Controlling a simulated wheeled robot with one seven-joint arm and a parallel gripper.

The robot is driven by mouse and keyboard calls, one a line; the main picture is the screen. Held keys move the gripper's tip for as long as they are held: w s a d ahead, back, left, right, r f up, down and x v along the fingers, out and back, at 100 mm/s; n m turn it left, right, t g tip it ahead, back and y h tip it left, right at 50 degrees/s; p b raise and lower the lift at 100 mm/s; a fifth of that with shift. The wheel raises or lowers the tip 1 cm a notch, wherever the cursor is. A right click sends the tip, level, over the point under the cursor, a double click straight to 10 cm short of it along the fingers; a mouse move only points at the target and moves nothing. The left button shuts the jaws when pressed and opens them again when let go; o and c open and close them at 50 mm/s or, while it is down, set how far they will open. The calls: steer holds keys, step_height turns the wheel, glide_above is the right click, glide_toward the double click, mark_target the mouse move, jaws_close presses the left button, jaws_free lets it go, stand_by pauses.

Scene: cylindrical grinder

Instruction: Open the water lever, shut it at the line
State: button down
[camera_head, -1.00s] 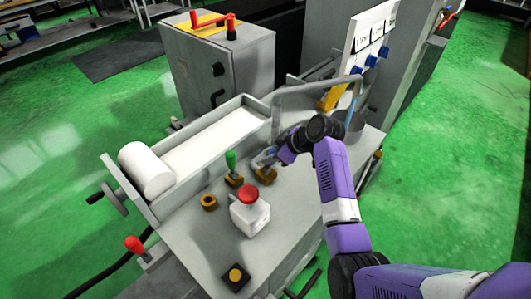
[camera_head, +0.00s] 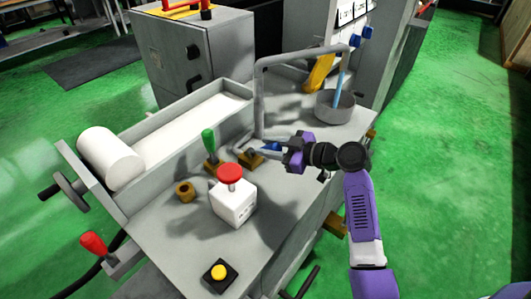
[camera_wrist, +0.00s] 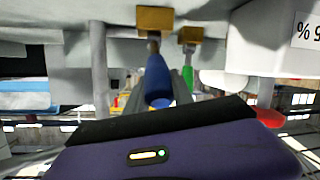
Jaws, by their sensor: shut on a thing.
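The blue water lever (camera_head: 273,147) sits on a brass valve block (camera_head: 248,160) on the machine bed. My gripper (camera_head: 265,150) reaches in from the right and is shut on this lever. In the wrist view the blue lever (camera_wrist: 157,80) lies between my gripper's fingers (camera_wrist: 163,88), under the brass block (camera_wrist: 155,18). A grey pipe (camera_head: 300,57) bends over from beside the valve. A blue stream of water (camera_head: 339,72) runs down from its end into a round grey pot (camera_head: 336,108). The water level and any line in the pot cannot be made out.
A green-handled lever (camera_head: 209,141) stands just left of the valve. A red button on a white box (camera_head: 233,203) and a yellow button (camera_head: 218,273) are nearer. A brass ring (camera_head: 185,191) lies left. A white grinding wheel (camera_head: 110,158) is at far left.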

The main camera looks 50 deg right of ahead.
steer(key=shift+s+f+t+b, duration=0.15)
steer(key=shift+t+b, duration=0.15)
steer(key=shift+b, duration=0.25)
steer(key=c, duration=1.1)
jaws_free()
steer(key=shift+v, duration=3.9)
